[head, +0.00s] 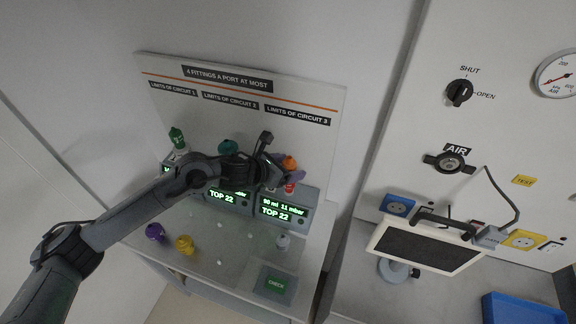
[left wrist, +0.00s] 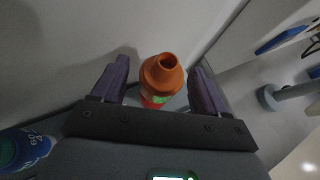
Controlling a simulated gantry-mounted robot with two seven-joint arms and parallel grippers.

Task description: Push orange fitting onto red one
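The orange fitting (head: 289,162) is above the right-hand ventilator unit. It also shows in the left wrist view (left wrist: 162,74), upright with its open top towards the camera. The red fitting (head: 289,188) shows below it at that unit; whether the two touch is hidden. My left gripper (head: 287,168) is at the orange fitting, its purple fingers (left wrist: 160,88) on either side with a visible gap to each. It looks open around the fitting. My right gripper is not in view.
A teal fitting (head: 228,147) and a dark green one (head: 177,137) stand at the other units. Purple (head: 155,232), yellow (head: 185,245) and whitish (head: 283,241) fittings stand on the bench. A CHECK pad (head: 275,284) lies in front. A signboard (head: 240,105) stands close behind.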

